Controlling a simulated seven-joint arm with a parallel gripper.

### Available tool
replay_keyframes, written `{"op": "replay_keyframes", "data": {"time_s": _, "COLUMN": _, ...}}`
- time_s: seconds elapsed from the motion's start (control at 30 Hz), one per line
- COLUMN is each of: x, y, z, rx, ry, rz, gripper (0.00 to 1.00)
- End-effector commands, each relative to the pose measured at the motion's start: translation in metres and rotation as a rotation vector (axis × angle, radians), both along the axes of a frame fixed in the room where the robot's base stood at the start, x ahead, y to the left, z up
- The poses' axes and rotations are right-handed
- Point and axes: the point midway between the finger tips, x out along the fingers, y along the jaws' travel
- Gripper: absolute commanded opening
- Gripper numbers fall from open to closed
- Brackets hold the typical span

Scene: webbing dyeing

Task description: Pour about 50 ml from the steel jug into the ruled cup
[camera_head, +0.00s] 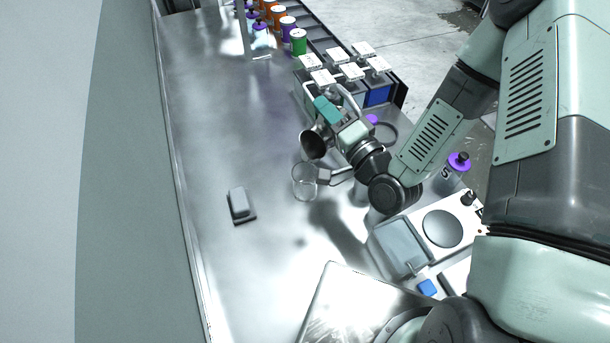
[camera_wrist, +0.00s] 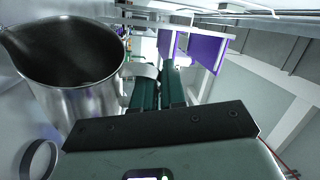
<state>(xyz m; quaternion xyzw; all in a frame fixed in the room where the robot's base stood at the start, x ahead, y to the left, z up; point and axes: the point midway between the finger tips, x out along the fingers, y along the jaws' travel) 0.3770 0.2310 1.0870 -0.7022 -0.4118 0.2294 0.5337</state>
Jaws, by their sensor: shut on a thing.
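The steel jug (camera_head: 314,144) hangs in front of my gripper (camera_head: 328,109) in the head view, tilted with its dark mouth towards the lower left. My gripper's teal fingers (camera_wrist: 156,90) are shut on the jug's handle. In the wrist view the jug (camera_wrist: 80,98) fills the left side; its inside is dark and I cannot tell the liquid level. The clear ruled cup (camera_head: 304,183) stands on the steel bench just below the jug in the head view. Its rulings are too small to read, and I see no stream between jug and cup.
A grey block (camera_head: 240,204) lies left of the cup. White-topped boxes (camera_head: 350,71) and several coloured-lid jars (camera_head: 298,38) stand farther back. A balance-like device (camera_head: 441,229) and a pale tray (camera_head: 399,245) sit at right.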

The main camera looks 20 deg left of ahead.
Motion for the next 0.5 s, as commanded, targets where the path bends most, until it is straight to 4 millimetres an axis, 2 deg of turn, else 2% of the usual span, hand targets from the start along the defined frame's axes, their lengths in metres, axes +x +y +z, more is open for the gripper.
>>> {"op": "replay_keyframes", "data": {"time_s": 0.5, "x": -0.0034, "y": 0.0012, "z": 0.0, "rx": -0.007, "ry": -0.028, "rz": 0.001, "gripper": 0.0}}
